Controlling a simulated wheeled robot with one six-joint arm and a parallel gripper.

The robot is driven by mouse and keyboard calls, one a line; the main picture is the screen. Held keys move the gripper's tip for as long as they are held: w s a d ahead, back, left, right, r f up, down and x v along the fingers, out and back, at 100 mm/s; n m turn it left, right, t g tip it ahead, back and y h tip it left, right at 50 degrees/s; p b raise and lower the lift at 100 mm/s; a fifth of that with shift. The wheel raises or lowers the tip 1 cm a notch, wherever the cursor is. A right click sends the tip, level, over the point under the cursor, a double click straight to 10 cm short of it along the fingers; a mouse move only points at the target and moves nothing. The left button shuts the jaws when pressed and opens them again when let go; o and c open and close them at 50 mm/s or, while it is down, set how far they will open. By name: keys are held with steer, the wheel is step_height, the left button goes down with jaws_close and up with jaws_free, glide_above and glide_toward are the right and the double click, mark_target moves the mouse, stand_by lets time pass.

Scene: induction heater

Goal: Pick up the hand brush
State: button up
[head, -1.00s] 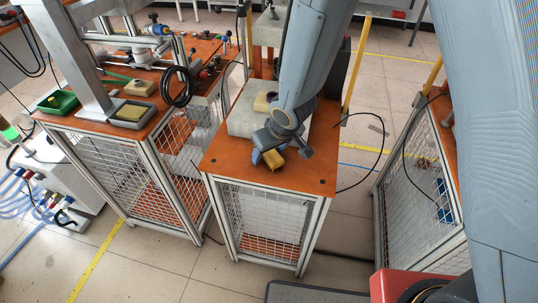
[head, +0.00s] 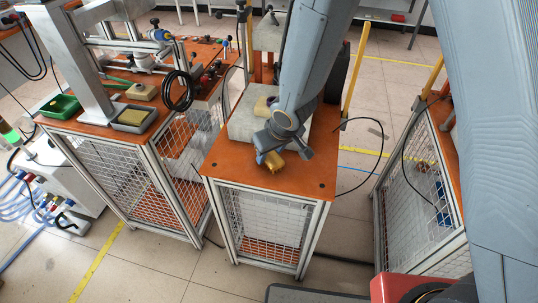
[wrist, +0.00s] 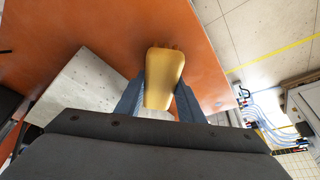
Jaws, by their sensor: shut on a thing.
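The hand brush (wrist: 164,78) is a tan-yellow block with a few reddish bristles showing at its far end. In the wrist view it sits between the two blue fingers of my gripper (wrist: 160,92), which are shut on its sides. In the head view the brush (head: 274,161) shows just below my gripper (head: 265,153), over the front part of the orange table top (head: 225,165). I cannot tell whether the brush touches the table; its underside is hidden.
A grey block (head: 243,127) stands on the table behind my gripper, with a small tan object (head: 263,106) on it. A black cable (head: 380,150) loops off the table's right side. Another orange bench at left holds a green tray (head: 60,107) and a grey tray (head: 133,118).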

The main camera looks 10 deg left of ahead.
step_height(320, 180, up, 7)
steer(key=p, duration=0.6)
steer(key=shift+r+p, duration=0.45)
steer(key=shift+r, duration=0.7)
